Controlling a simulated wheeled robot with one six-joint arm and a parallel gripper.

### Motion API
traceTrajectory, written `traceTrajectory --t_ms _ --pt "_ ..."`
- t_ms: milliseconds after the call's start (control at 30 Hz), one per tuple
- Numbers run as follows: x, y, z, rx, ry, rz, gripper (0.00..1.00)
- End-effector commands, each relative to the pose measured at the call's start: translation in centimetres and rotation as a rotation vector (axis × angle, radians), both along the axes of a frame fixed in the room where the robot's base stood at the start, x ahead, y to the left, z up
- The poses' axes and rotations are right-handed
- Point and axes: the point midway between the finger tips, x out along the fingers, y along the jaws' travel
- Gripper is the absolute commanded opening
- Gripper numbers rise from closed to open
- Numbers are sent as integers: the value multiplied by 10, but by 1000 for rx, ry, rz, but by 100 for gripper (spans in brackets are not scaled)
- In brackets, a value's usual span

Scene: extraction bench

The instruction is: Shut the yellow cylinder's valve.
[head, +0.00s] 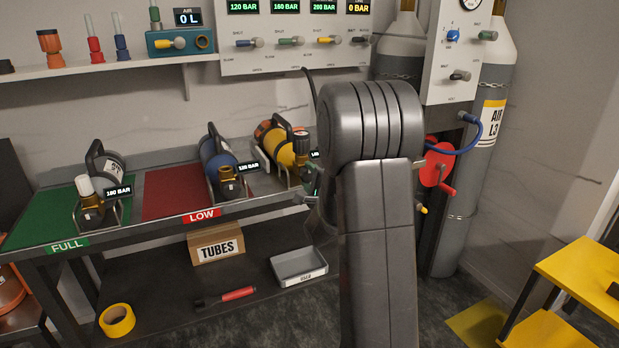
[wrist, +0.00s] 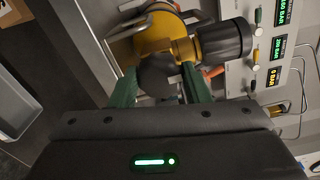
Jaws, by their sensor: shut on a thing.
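The yellow cylinder (head: 283,148) lies in a cradle at the right end of the bench, with a dark cap and a brass valve body at its front. In the wrist view the yellow cylinder (wrist: 158,32) is at the top, its brass valve body (wrist: 188,48) runs right to a black ribbed end (wrist: 230,40), and a dark round knob (wrist: 160,78) sits below. My gripper (wrist: 160,72) has its green fingers on either side of this knob and is shut on it. In the head view my arm hides most of the gripper.
A panel with levers and displays (head: 290,62) is behind. A red wheel (head: 432,166) and tall gas cylinders (head: 490,165) are right.

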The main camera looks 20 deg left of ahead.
Motion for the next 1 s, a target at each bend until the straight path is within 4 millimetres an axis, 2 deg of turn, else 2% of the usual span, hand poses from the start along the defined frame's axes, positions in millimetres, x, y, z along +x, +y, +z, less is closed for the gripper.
traceTrajectory --t_ms 67,100,167,200,567,733,1000 --pt "-1 0 -3 -3 6 -1 20" --pt "-1 0 -3 -3 5 0 50" --pt "0 0 -2 -3 5 0 62" --pt "0 0 -2 -2 3 0 65" --pt "-4 -5 0 -1 1 -1 65" --pt "-21 -25 0 -2 2 -2 65" --pt "-61 -72 0 -2 3 -2 65"
